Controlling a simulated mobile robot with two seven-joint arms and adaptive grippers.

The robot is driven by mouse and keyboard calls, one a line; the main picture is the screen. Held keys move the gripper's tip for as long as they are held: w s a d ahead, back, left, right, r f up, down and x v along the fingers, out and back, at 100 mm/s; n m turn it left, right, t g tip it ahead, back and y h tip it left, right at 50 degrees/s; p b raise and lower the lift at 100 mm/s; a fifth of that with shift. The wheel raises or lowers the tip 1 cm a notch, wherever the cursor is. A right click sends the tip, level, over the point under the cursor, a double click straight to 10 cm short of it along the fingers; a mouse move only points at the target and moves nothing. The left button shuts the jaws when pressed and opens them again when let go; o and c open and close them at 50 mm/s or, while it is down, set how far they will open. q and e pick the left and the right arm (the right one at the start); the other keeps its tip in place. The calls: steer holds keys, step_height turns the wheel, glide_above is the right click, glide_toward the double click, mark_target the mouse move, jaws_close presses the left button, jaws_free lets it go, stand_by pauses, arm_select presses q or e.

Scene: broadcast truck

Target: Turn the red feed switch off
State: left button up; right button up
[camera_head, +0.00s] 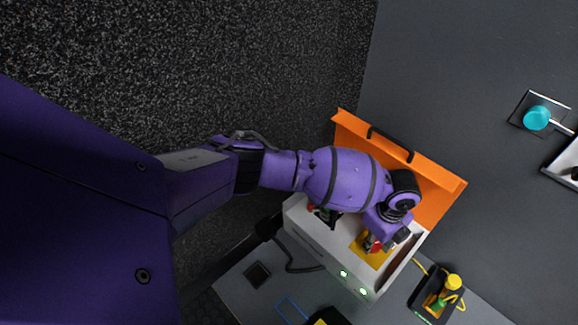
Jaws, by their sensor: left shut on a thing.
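The red feed switch (374,248) sits on a yellow plate (362,256) inside a white box with an open orange lid. My left gripper (384,241) reaches over the box from the left and is shut on the red switch. Its fingers and wrist cover part of the switch, so its exact position is hard to tell. My right gripper is not in view.
The orange lid (433,175) stands open behind the gripper. Two green lights (343,273) glow on the white box (318,251). A black tray (428,306) with yellow and green items lies at lower right. A cyan knob (536,118) is at upper right.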

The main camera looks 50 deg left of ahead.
arm_select(q)
steer(key=n+p, duration=0.1)
steer(key=s+n+p, duration=0.1)
steer(key=p, duration=0.1)
steer(key=shift+d+r+n, duration=0.1)
steer(key=shift+n, duration=0.3)
steer(key=n+p, duration=0.2)
steer(key=shift+d+n, duration=0.15)
steer(key=shift+n, duration=0.25)
steer(key=n+p, duration=0.1)
steer(key=n, duration=0.1)
steer(key=n+p, duration=0.1)
steer(key=n, duration=0.1)
steer(key=shift+d+f+p, duration=0.2)
steer(key=shift+p, duration=0.15)
steer(key=shift+w+f+n+p, duration=0.15)
steer(key=shift+n+p, duration=0.6)
steer(key=shift+n, duration=1.65)
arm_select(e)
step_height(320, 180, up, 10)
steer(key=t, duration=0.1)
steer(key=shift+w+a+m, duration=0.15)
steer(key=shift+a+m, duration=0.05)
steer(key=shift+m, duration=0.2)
arm_select(q)
steer(key=shift+d, duration=0.1)
steer(key=shift+w, duration=0.1)
steer(key=o, duration=1)
